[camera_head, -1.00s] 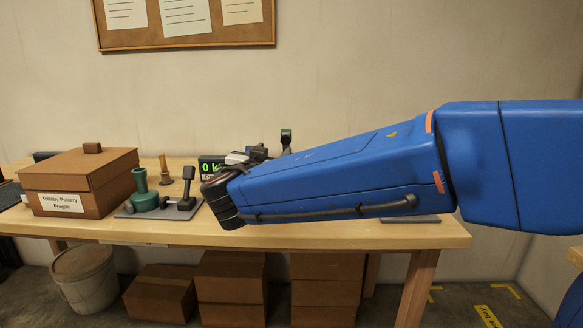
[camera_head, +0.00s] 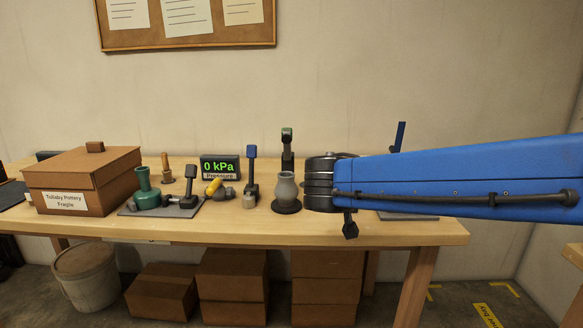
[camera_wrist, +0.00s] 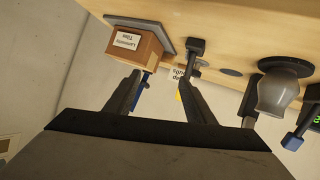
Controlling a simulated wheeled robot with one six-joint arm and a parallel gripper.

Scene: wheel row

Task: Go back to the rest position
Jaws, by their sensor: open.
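My gripper shows in the wrist view (camera_wrist: 161,82) with its two dark fingers apart and nothing between them. In the head view my blue arm reaches in from the right, and a dark end piece of my gripper (camera_head: 350,226) hangs below the wrist at the table's front. The rest of the gripper is hidden there. A grey vase (camera_head: 286,190) stands on a dark round base just left of my wrist; it also shows in the wrist view (camera_wrist: 277,95). A brown box with a white label (camera_wrist: 134,42) lies beyond the fingers in the wrist view.
On the wooden table (camera_head: 240,232) stand a lidded cardboard box (camera_head: 85,180), a green pot (camera_head: 144,190), a pressure display (camera_head: 219,167) reading 0 kPa and a blue-topped lever (camera_head: 252,170). A bucket (camera_head: 88,275) and cardboard boxes (camera_head: 232,275) are below.

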